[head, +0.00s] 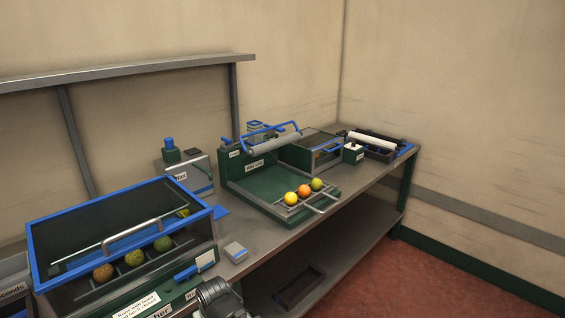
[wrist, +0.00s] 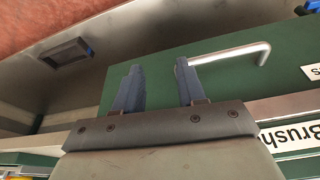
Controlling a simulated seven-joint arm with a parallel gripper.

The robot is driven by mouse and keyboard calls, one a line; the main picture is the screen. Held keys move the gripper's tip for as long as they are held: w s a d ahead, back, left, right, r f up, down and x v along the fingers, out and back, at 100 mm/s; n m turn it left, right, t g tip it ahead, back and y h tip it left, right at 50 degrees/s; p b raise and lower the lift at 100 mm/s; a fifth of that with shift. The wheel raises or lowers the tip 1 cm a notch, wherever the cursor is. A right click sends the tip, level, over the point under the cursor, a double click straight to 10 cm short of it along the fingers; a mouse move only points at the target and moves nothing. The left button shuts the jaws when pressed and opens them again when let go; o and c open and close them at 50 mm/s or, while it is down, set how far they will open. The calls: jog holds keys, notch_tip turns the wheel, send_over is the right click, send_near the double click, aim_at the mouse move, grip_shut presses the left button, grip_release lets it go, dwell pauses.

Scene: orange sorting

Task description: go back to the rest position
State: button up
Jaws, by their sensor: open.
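My gripper (wrist: 157,70) shows in the wrist view with its two grey-blue fingers apart and nothing between them. Behind the fingers is a green panel (wrist: 215,82) with a bent metal handle (wrist: 235,54). I cannot tell whether the fingers touch the panel. In the head view only a grey part of my arm shows at the bottom edge, in front of the bench; the fingertips cannot be made out there.
A blue-rimmed bin (head: 36,262) holding several fruits stands at left on the bench. A green machine (head: 255,192) has three fruits on its front rack. A small grey-blue box (head: 236,252) sits between them. A dark tray (head: 299,287) lies on the lower shelf.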

jog(key=s+d+f+m+g+h, duration=0.1)
jog(key=s+d+f+m+g, duration=0.15)
jog(key=d+f, duration=0.75)
jog(key=s+d+f+m+g+h, duration=0.15)
jog(key=s+d+f, duration=0.25)
jog(key=d+f, duration=0.65)
jog(key=s+d+f+m+g, duration=0.1)
jog(key=s+d+f+g, duration=0.1)
jog(key=s+d+f, duration=0.5)
jog(key=s+d+f+m+g, duration=0.2)
jog(key=s+d+f, duration=0.6)
jog(key=s, duration=0.4)
jog(key=shift+s+d+f+m+g+y, duration=0.25)
jog(key=shift+s+m+g+y, duration=0.1)
jog(key=shift+g, duration=0.35)
